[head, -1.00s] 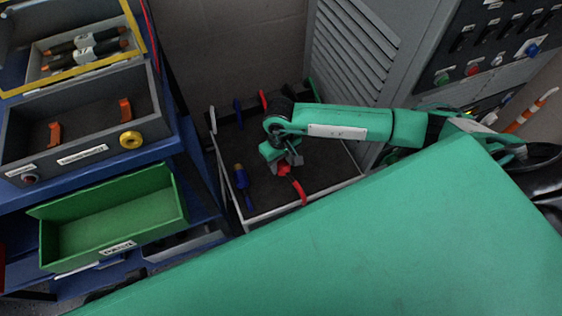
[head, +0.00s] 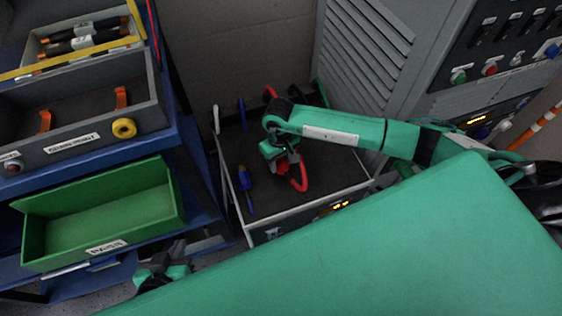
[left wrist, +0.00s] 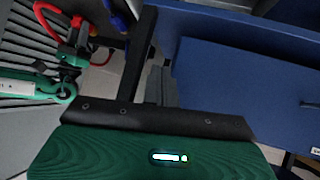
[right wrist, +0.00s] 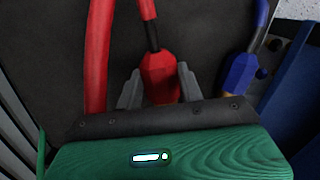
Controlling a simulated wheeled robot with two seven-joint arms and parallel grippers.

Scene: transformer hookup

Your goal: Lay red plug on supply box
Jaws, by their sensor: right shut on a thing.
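The supply box (head: 335,168) has a dark top with a pale rim and a lit display on its front. My right gripper (head: 285,163) is over its top, shut on the red plug (right wrist: 158,76). The right wrist view shows the plug between both fingers (right wrist: 159,88), its cable leading away at the top. I cannot tell whether the plug touches the box top. A blue plug (head: 243,178) lies on the box to the left. My left gripper (head: 160,270) is low beside the green tray; its fingers look together and empty in the left wrist view (left wrist: 161,86).
A blue bench with a green tray (head: 100,218) and a grey box (head: 85,143) stands at left. A grey cabinet with louvres (head: 365,50) and switches rises behind and right. A red cable (head: 300,180) loops beside the right gripper.

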